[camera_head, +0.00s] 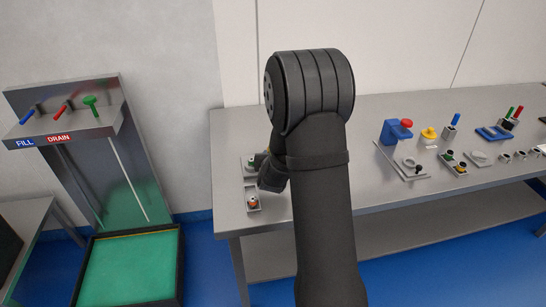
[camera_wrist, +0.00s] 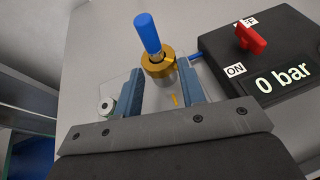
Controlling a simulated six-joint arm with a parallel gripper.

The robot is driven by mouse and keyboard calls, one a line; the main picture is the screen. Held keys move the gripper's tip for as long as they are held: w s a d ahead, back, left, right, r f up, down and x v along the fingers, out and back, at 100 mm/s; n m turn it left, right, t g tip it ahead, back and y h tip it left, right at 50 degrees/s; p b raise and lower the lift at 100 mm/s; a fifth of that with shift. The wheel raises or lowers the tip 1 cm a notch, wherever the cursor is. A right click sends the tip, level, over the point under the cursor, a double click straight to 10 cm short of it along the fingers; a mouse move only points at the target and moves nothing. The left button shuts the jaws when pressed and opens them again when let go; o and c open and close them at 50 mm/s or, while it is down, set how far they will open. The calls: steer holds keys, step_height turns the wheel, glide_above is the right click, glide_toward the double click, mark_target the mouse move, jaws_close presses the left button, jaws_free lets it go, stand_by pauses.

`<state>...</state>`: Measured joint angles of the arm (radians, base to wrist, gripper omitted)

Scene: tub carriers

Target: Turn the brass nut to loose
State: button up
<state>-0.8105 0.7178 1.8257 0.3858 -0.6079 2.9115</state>
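In the wrist view the brass nut (camera_wrist: 158,66) is a gold ring-like piece with a blue handle (camera_wrist: 147,34) rising from it. It stands over a clear plate with a small orange mark. My gripper (camera_wrist: 162,82) has two blue-grey fingers spread apart, with the tips close to the nut's left and right sides. A gap shows between the fingers, and nothing is clamped. I cannot tell whether either tip touches the nut. In the head view my arm hides the nut and most of the gripper.
A black box (camera_wrist: 285,84) with a red knob (camera_wrist: 251,39), an ON label and a "0 bar" readout stands right of the nut. A white-grey round fitting (camera_wrist: 105,106) is at left. In the head view, blue and yellow parts stand along the table (camera_head: 360,120) to the right.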

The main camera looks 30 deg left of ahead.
steer(key=v, duration=1.7)
steer(key=shift+s+r, duration=0.1)
steer(key=s+a+m+t+h, duration=0.1)
steer(key=s+a+m+h, duration=0.1)
steer(key=a+h, duration=0.15)
steer(key=shift+m+y, duration=0.3)
steer(key=shift+y, duration=0.05)
steer(key=x, duration=1.7)
steer(key=shift+w+a+r, duration=0.1)
steer(key=shift+w+a, duration=0.05)
steer(key=shift+a, duration=0.15)
steer(key=shift+c, duration=0.3)
steer(key=c, duration=0.7)
